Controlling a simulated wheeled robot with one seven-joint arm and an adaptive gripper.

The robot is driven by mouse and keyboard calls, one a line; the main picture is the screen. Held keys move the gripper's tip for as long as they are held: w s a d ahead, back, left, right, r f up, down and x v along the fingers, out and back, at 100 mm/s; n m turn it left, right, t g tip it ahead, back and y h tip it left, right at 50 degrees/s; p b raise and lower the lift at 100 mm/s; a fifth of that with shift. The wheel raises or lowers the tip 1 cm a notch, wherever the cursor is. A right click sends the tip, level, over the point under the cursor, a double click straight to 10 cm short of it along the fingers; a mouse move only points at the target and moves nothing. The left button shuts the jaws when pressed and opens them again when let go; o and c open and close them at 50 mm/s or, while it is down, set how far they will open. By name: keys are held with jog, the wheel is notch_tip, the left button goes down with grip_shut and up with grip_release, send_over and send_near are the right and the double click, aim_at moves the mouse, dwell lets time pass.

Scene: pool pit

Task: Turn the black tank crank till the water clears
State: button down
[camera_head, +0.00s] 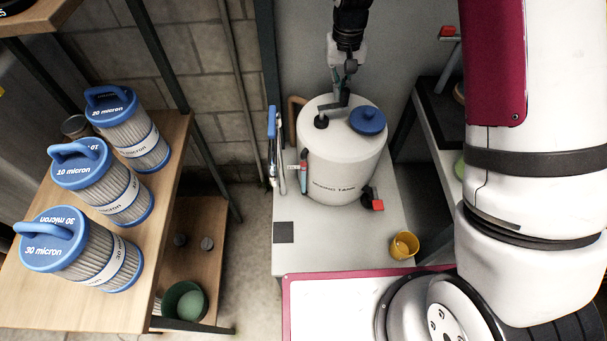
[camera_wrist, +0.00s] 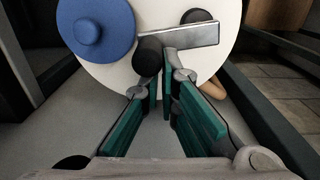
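The white tank (camera_head: 340,165) stands upright on a light bench, with a blue cap (camera_head: 367,121) on the right of its top. The black crank (camera_head: 333,110) sits on the tank's top left. In the wrist view its grey metal arm (camera_wrist: 190,36) runs from the black hub (camera_wrist: 196,16) to a black knob (camera_wrist: 150,56). My gripper (camera_head: 345,78) hangs just above the knob. In the wrist view its teal-padded fingers (camera_wrist: 166,84) are partly open, with a narrow gap. The knob lies just beyond the left fingertip; contact cannot be told. The water inside is hidden.
Blue-capped filter cartridges (camera_head: 115,190) stand on a wooden shelf at the left. Tools (camera_head: 275,145) stand left of the tank. A red-handled valve (camera_head: 377,204) is low on the tank's front. A yellow cup (camera_head: 404,246) sits near the bench front. A dark shelf (camera_head: 437,120) stands right.

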notch_tip(320, 180, up, 7)
jog(key=p, duration=0.1)
dwell(0.5)
dwell(0.4)
jog(key=s+d+r+t, duration=0.1)
jog(key=s+d+r, duration=0.1)
jog(key=s+r, duration=0.5)
jog(key=s+d+r+t, duration=0.15)
jog(key=s+r, duration=0.35)
jog(key=r, duration=0.5)
jog(key=s+d+r+t, duration=0.1)
jog(key=s+d+r, duration=0.1)
jog(key=s, duration=0.8)
jog(key=s+d+r+t, duration=0.1)
jog(key=s+d+t, duration=0.1)
jog(key=s, duration=0.8)
jog(key=shift+d+r, duration=0.15)
jog(key=shift+r, duration=0.25)
